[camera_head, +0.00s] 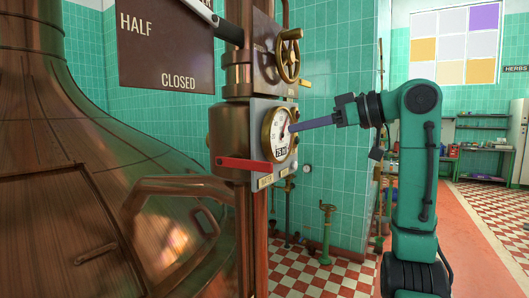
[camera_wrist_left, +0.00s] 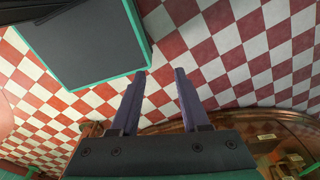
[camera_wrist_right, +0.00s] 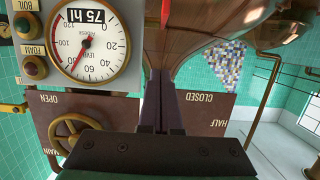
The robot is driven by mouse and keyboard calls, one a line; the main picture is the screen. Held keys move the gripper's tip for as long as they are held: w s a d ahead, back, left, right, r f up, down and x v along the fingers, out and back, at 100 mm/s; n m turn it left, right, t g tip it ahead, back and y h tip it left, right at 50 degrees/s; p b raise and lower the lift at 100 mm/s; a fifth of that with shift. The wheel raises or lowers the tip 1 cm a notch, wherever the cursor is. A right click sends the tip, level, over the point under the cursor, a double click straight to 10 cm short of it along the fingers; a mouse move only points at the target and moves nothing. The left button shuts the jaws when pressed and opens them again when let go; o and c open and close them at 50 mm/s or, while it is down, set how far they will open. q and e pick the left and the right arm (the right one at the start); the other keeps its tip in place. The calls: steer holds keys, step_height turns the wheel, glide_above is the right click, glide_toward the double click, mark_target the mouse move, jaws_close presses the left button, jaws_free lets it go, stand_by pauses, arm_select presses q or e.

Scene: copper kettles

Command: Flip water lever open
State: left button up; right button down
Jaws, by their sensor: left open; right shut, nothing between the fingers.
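A red lever (camera_head: 243,163) lies nearly level across the lower front of the copper control box, just below the round gauge (camera_head: 279,134). A small label plate (camera_head: 265,182) sits under its right end. My right gripper (camera_head: 291,128) is shut and empty, its tips in front of the gauge, above and right of the lever in the head view. In the right wrist view its closed fingers (camera_wrist_right: 167,97) point past the gauge (camera_wrist_right: 90,40). My left gripper (camera_wrist_left: 160,76) is open and empty above the checkered floor; the head view does not show it.
A brass handwheel (camera_head: 288,56) projects above the gauge. A brown sign (camera_head: 165,50) reading HALF and CLOSED hangs at the upper left. The large copper kettle (camera_head: 60,130) fills the left side. A dark green-edged box (camera_wrist_left: 85,42) lies beside my left gripper.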

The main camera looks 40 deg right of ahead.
steer(key=p, duration=0.2)
glide_above(242, 164)
steer(key=s+d, duration=0.2)
steer(key=s, duration=0.3)
step_height(242, 164, down, 2)
steer(key=shift+d+f, duration=0.1)
steer(key=shift+d, duration=0.05)
step_height(242, 164, down, 3)
steer(key=shift+f+b, duration=0.15)
steer(key=shift+b, duration=0.2)
steer(key=shift+w+f, duration=0.1)
steer(key=shift+f, duration=0.45)
arm_select(q)
steer(key=shift+w+r, duration=0.35)
steer(key=shift+w, duration=0.2)
steer(key=shift+w+r, duration=0.35)
steer(key=shift+w, duration=0.2)
steer(key=shift+a, duration=0.1)
